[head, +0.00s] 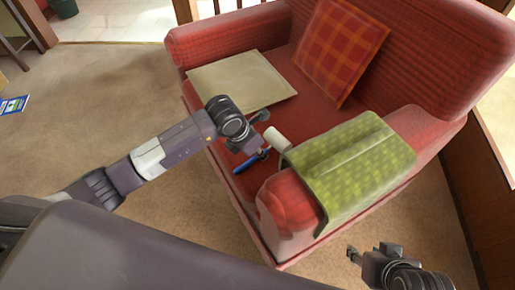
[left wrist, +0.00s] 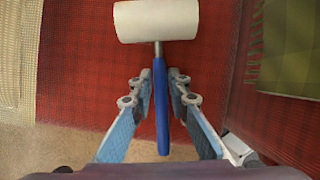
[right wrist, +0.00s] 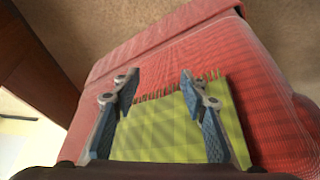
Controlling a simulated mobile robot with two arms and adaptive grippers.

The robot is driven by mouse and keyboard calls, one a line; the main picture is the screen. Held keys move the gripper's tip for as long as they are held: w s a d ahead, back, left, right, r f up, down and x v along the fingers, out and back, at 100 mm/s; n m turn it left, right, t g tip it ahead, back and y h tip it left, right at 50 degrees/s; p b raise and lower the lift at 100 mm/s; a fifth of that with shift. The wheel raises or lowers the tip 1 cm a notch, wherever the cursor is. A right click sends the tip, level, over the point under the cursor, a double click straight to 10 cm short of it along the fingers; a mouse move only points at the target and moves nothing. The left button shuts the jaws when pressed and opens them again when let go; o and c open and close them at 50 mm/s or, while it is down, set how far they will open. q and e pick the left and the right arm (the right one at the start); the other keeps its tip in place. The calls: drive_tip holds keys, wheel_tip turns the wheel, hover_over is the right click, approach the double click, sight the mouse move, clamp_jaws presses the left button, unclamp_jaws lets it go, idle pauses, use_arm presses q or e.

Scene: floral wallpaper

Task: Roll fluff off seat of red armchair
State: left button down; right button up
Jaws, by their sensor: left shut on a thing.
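The red armchair (head: 215,45) fills the middle and right of the head view. My left gripper (head: 258,146) is over the front of its seat, near the armrest with the cloth. It is shut on the blue handle (left wrist: 160,105) of a lint roller, whose white roll (head: 277,139) points away from the gripper. In the left wrist view the white roll (left wrist: 156,20) is over the red seat (left wrist: 85,75); I cannot tell whether it touches. I make out no fluff. My right gripper (head: 366,253) is open and empty, outside the armrest; its fingers (right wrist: 160,80) are apart.
A green checked cloth (head: 352,165) lies over the near armrest. A beige flat cushion (head: 240,80) lies on the far part of the seat, and an orange plaid pillow (head: 342,48) leans on the backrest. A blue booklet (head: 14,105) lies on the carpet at left.

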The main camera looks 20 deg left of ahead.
use_arm(q)
drive_tip(key=shift+s, duration=0.15)
drive_tip(key=shift+w+a, duration=0.25)
drive_tip(key=shift+w, duration=0.05)
drive_tip(key=shift+w+a, duration=0.5)
drive_tip(key=shift+w+a+r+b, duration=0.15)
drive_tip(key=shift+w+a+b, duration=0.3)
drive_tip(key=shift+w+a, duration=0.25)
use_arm(e)
drive_tip(key=w+t, duration=0.1)
drive_tip(key=w+a+r, duration=0.1)
drive_tip(key=w, duration=0.1)
drive_tip(key=w+r+t, duration=0.1)
drive_tip(key=w, duration=0.1)
drive_tip(key=shift+w+a+t+y, duration=0.1)
drive_tip(key=shift+a+t+y, duration=0.2)
